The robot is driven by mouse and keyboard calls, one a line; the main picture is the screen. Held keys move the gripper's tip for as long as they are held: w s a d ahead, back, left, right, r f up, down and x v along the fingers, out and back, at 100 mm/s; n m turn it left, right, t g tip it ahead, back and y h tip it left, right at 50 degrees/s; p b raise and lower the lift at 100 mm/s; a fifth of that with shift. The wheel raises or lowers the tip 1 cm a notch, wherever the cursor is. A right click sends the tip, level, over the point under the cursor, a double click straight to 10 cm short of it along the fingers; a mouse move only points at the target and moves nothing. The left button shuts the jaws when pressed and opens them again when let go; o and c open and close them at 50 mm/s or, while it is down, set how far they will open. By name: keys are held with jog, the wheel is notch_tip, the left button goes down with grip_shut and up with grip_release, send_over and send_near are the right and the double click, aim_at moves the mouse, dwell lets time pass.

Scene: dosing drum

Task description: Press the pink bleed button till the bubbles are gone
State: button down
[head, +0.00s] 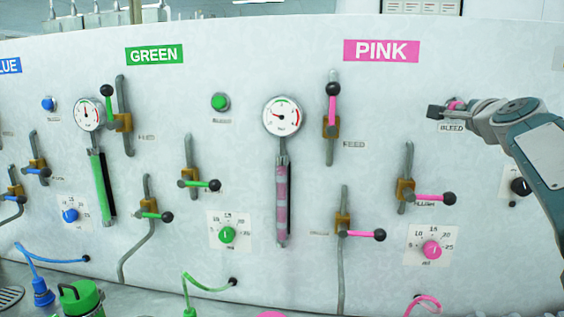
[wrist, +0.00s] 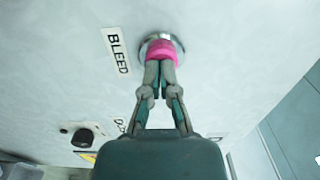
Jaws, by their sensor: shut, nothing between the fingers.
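The pink bleed button (head: 455,105) is on the wall panel at the right, above a BLEED label (head: 452,128). My gripper (head: 436,111) is shut and empty in front of it and partly hides it. In the wrist view the fingertips (wrist: 160,66) overlap the lower edge of the pink button (wrist: 162,49) in its metal ring; they look touching, but how far it is pressed I cannot tell. The pink sight tube (head: 283,195) under the pressure gauge (head: 283,116) shows pink liquid with paler bands, which look like bubbles.
Below the PINK sign (head: 381,51) are a pink upright lever (head: 332,103), two sideways pink levers (head: 434,198) (head: 363,235) and a pink dial (head: 432,250). Green and blue sets stand to the left. A black knob (wrist: 83,137) is near my gripper in the wrist view.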

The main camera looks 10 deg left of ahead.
jog(key=shift+w, duration=0.35)
jog(key=shift+s, duration=0.95)
jog(key=shift+w, duration=0.2)
jog(key=shift+w, duration=0.35)
jog(key=shift+w, duration=0.25)
jog(key=shift+s, duration=0.8)
jog(key=shift+w, duration=0.2)
jog(key=shift+w, duration=0.35)
